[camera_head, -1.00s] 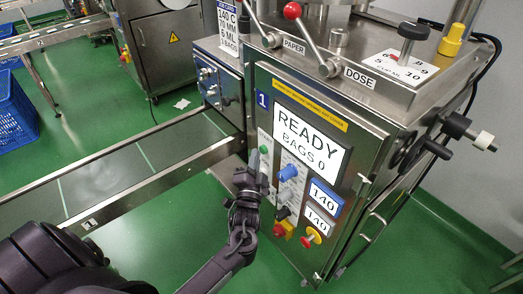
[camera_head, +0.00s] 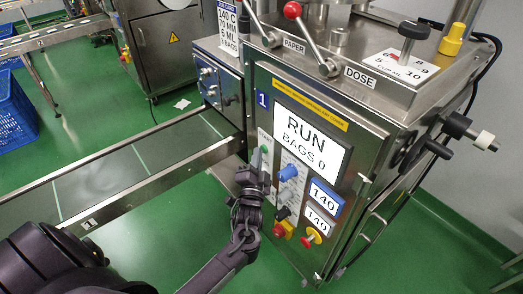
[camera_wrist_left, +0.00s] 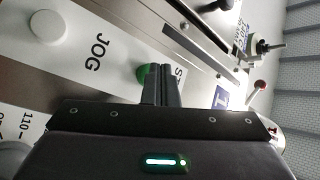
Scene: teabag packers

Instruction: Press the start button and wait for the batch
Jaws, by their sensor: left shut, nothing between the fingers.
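The packing machine's display (camera_head: 302,142) reads "RUN" and "BAGS 0". The green start button (camera_wrist_left: 143,73) shows in the left wrist view, partly hidden behind the fingers of my left gripper (camera_wrist_left: 160,72). The gripper is shut and empty, with its fingertips at the button. In the head view the left gripper (camera_head: 257,158) is at the left edge of the front panel, and the green button (camera_head: 264,149) barely shows beside the fingertips. I cannot tell whether the tips still touch it. My right gripper is not in view.
A white JOG button (camera_wrist_left: 48,27) shows in the wrist view. A conveyor (camera_head: 130,178) runs to the left. Levers (camera_head: 305,35) stand on the machine's top.

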